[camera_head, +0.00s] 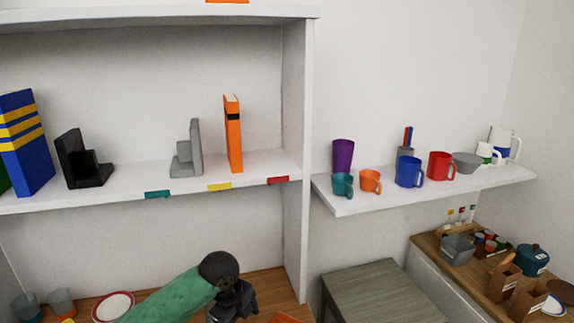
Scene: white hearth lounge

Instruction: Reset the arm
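My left arm comes in from the lower left with a green sleeve and a dark wrist. My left gripper (232,302) is dark and points down at the bottom of the view, over the wooden surface (268,286) below the white shelf. Its fingers are too dark and cut off to tell whether they are open, and I cannot see anything held. My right arm and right gripper are not in view.
The white shelf (110,187) above holds blue books (27,145), a black bookend (82,160), a grey bookend (190,150) and an orange book (233,135). A wall shelf (350,206) carries several mugs. A plate (113,306) lies lower left.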

